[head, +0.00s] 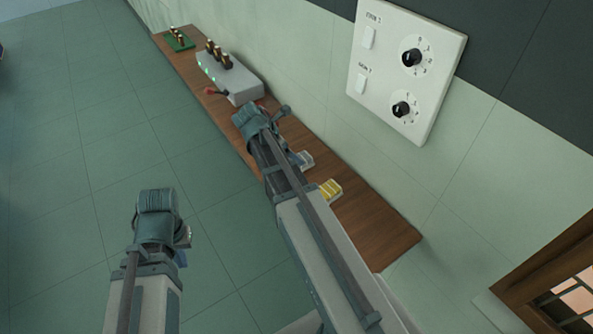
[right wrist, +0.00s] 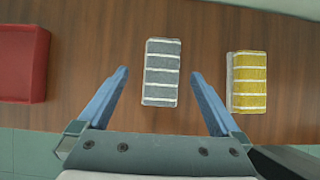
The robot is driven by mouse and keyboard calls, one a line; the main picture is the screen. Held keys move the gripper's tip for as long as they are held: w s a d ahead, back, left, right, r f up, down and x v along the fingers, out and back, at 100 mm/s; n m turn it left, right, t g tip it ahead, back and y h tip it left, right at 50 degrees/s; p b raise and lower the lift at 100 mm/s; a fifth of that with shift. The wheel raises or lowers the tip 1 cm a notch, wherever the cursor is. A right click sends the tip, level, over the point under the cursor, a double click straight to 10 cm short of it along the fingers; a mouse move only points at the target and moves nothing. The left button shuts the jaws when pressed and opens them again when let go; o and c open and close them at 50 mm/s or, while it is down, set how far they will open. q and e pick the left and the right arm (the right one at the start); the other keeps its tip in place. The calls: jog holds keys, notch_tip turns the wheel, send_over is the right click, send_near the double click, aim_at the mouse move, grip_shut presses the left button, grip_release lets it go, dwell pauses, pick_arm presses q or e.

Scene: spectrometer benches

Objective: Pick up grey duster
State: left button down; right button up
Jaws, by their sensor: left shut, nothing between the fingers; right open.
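The grey duster (right wrist: 161,73), a grey block with white stripes, lies on the brown wooden shelf in the right wrist view. It also shows partly in the head view (head: 306,159), beside my right arm. My right gripper (right wrist: 160,76) is open and empty, its blue fingers apart on the left and right of the grey duster in the picture. I cannot tell how high the fingers are above the shelf. My left gripper (head: 182,258) is shut and empty, away from the shelf above the floor and mostly hidden by its wrist.
A yellow striped duster (right wrist: 249,81) lies just right of the grey one. A red block (right wrist: 22,64) is to the left. Farther along the shelf (head: 385,229) stand a white box with green lights (head: 229,78) and a green board (head: 180,43). A wall panel with knobs (head: 405,70) hangs above.

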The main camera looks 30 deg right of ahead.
jog(key=shift+d+f, duration=0.1)
jog(key=b+x, duration=0.3)
jog(key=a+b+x, duration=0.1)
jog(key=x, duration=0.1)
jog(key=shift+s+f+b, duration=0.25)
jog(key=shift+b, duration=0.05)
jog(key=shift+d+f, duration=0.15)
jog(key=shift+d, duration=0.05)
jog(key=shift+c, duration=0.4)
jog(key=c, duration=1.4)
jog(key=shift+r, duration=0.25)
notch_tip(320, 180, up, 10)
jog(key=p, duration=1)
jog(key=shift+f, duration=0.1)
